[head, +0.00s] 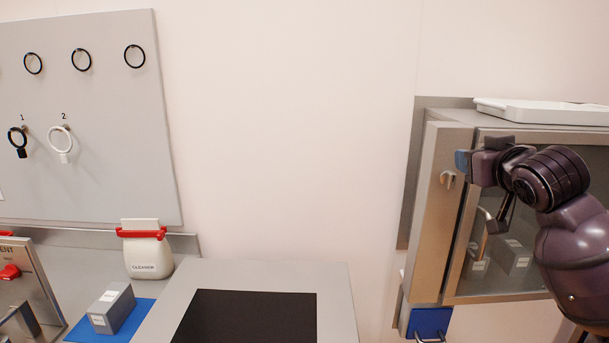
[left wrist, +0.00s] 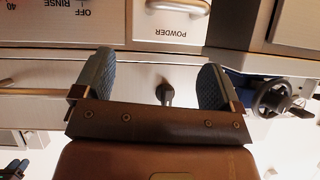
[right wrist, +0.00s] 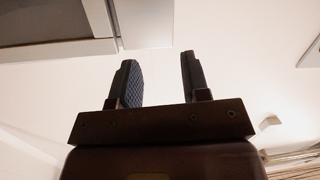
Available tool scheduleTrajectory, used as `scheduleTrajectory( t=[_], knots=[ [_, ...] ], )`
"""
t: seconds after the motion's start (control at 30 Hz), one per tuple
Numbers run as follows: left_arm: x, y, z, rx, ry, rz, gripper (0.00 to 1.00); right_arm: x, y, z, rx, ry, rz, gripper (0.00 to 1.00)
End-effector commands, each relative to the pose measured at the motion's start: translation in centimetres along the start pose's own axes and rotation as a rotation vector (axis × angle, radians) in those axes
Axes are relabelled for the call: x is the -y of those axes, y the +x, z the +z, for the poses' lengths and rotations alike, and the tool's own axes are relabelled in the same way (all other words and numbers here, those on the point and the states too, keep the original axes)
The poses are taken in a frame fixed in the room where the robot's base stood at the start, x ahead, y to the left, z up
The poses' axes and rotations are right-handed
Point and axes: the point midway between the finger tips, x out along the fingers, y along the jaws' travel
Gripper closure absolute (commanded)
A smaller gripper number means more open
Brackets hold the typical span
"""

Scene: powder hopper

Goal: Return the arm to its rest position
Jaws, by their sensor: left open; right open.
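My right arm comes in from the right in the head view, raised in front of a glass-fronted cabinet. Its dark gripper (head: 466,161) is at the cabinet's upper left, pointing left, with a blue pad showing. In the right wrist view the right gripper (right wrist: 157,78) is open, with nothing between its fingers. My left arm is outside the head view. In the left wrist view the left gripper (left wrist: 158,80) is open and empty, with a dark knob (left wrist: 167,95) showing between its fingers. I cannot tell how far that knob is from them.
The glass-fronted cabinet (head: 432,235) holds grey boxes and has a white tray (head: 540,111) on top. A drawer marked POWDER (left wrist: 165,28) and a handwheel (left wrist: 272,98) show near the left gripper.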

Motion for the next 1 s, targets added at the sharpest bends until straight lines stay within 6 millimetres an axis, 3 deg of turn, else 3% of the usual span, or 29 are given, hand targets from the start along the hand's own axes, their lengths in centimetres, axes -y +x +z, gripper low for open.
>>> scheduleTrajectory(
  t=[0.07, 0.17, 0.37, 0.67, 0.87, 1.0],
  knots=[
    [0.0, 0.0, 0.0, 0.000, 0.000, 0.000, 0.10, 0.7, 0.5, -0.5, -0.071, -0.038, -0.013, 0.57],
    [0.0, 0.0, -0.1, -0.002, 0.000, 0.000, 0.10, 1.5, 1.1, 0.6, -0.131, -0.079, -0.026, 0.57],
    [0.0, 0.1, -0.2, -0.007, 0.001, 0.000, 0.10, 3.5, 2.1, 7.0, -0.191, -0.141, -0.050, 0.57],
    [0.0, 0.2, 0.0, -0.007, 0.001, 0.000, 0.10, 6.9, 0.4, 22.2, -0.150, -0.165, -0.073, 0.57],
    [0.0, 0.4, 0.1, -0.009, 0.001, 0.000, 0.10, 9.2, -3.4, 32.6, -0.060, -0.135, -0.078, 0.57],
    [-0.1, 0.5, 0.1, -0.010, 0.002, 0.000, 0.10, 10.8, -7.1, 39.5, 0.037, -0.092, -0.075, 0.57]
  ],
)
